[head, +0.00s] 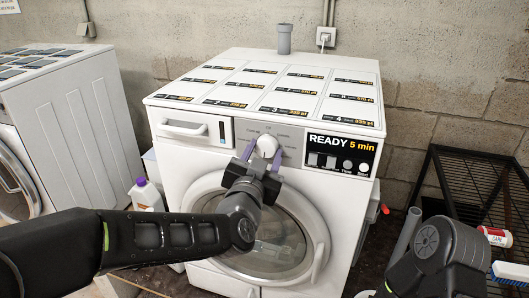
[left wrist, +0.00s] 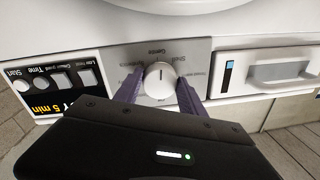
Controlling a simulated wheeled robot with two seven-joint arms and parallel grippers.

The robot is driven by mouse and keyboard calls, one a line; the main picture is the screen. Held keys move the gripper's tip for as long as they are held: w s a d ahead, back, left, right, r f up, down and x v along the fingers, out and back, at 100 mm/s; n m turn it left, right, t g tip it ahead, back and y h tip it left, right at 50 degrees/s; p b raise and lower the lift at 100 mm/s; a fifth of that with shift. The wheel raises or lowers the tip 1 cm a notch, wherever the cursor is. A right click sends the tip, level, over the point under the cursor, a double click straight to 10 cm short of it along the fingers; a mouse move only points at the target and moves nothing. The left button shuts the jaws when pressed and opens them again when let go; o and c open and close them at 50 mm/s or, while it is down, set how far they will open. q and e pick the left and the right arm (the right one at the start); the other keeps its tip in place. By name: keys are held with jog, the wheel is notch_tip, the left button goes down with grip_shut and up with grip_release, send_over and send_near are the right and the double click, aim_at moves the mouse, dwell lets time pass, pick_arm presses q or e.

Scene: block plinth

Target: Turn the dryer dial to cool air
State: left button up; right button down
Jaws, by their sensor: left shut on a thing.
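The dryer (head: 150,122) is a white front-loader with a round glass door. Its white dial (head: 265,146) sits on a grey panel ringed with small labels. The dial also shows in the left wrist view (left wrist: 160,80), where the panel appears upside down with a dark mark on the knob. My left gripper (head: 262,157) has its two purple fingers on either side of the dial and is shut on it. The labels are too small to tell surely which one the dial points to. My right arm shows at lower right; its gripper is out of view.
A black display reading "READY 5 min" (head: 342,147) with several buttons is right of the dial. A drawer handle (head: 182,130) is to the left. A second white machine (head: 75,130) and a bottle (head: 146,195) stand left; a black wire rack (head: 480,190) stands right.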

pick_arm(q)
jog(key=m, duration=0.6)
jog(key=shift+a+f+m, duration=0.1)
jog(key=shift+a+m, duration=0.05)
jog(key=shift+m, duration=0.15)
jog(key=m+h, duration=0.1)
jog(key=m, duration=0.5)
jog(key=shift+m, duration=0.4)
jog(key=m, duration=0.3)
jog(key=m+h, duration=0.1)
jog(key=m, duration=0.3)
jog(key=shift+a+r+p, duration=0.1)
jog(key=shift+r+p, duration=0.1)
jog(key=shift+p, duration=0.2)
jog(key=m+p, duration=0.1)
jog(key=m, duration=0.6)
jog(key=shift+r+h, duration=0.1)
jog(key=shift+h, duration=0.2)
jog(key=o, duration=1.4)
jog(key=shift+w, duration=0.1)
jog(key=shift+c, duration=0.2)
